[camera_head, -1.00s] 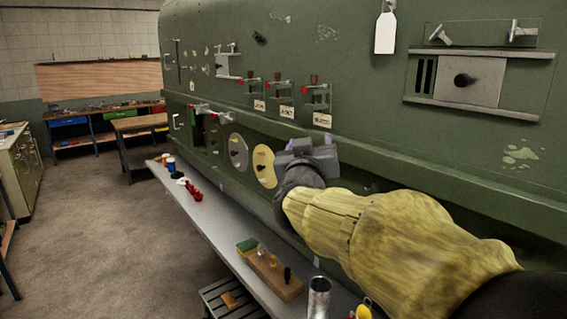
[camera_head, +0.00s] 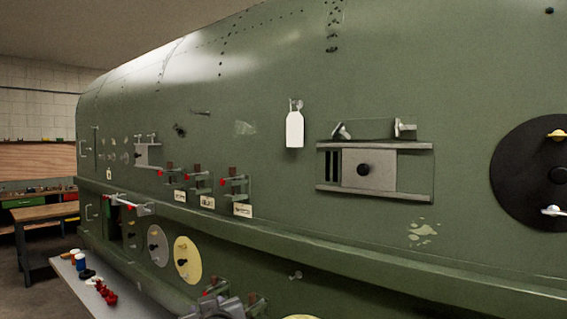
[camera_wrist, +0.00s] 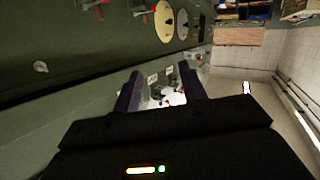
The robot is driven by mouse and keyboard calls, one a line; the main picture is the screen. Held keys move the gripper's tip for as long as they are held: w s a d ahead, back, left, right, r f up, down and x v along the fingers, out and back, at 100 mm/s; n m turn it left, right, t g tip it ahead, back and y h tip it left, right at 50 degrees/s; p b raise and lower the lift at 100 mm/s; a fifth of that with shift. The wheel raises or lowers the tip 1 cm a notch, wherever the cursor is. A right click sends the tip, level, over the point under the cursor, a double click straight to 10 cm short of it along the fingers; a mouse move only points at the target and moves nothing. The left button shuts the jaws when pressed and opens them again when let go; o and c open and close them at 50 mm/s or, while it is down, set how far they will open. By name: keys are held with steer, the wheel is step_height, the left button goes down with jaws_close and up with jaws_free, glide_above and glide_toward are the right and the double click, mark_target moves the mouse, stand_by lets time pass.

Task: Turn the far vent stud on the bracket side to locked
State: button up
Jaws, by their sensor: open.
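In the head view a near vent (camera_head: 383,168), a grey sliding plate with a black knob and dark slots, sits on the green fuselage. Above it are two wing studs: the left stud (camera_head: 341,130) is tilted, the right stud (camera_head: 405,127) has its wing nearly level. Further left along the skin is a smaller far vent (camera_head: 148,155) with two small studs (camera_head: 146,137) above it, too small to read their turn. My gripper (camera_head: 220,309) shows at the bottom edge, well below both vents. In the wrist view its fingers (camera_wrist: 161,90) are apart, with nothing between them.
Red-handled brackets (camera_head: 200,183) with labels stand between the vents. A white tag (camera_head: 295,129) hangs left of the near vent. A black disc (camera_head: 535,172) is at the right. A ledge runs below; a bench (camera_head: 95,300) with small items is at lower left.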

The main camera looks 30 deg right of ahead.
steer(key=s+a+f+g+y, duration=0.1)
steer(key=s+f+g, duration=0.2)
steer(key=f, duration=0.4)
steer(key=s+a+f+g+y, duration=0.1)
steer(key=s+f+g, duration=0.15)
steer(key=f, duration=0.45)
steer(key=s+f+g, duration=0.7)
steer(key=s+f, duration=0.4)
steer(key=s, duration=0.3)
steer(key=shift+s+f, duration=0.3)
steer(key=shift+c, duration=0.6)
steer(key=shift+w+d, duration=0.1)
steer(key=shift+d, duration=0.05)
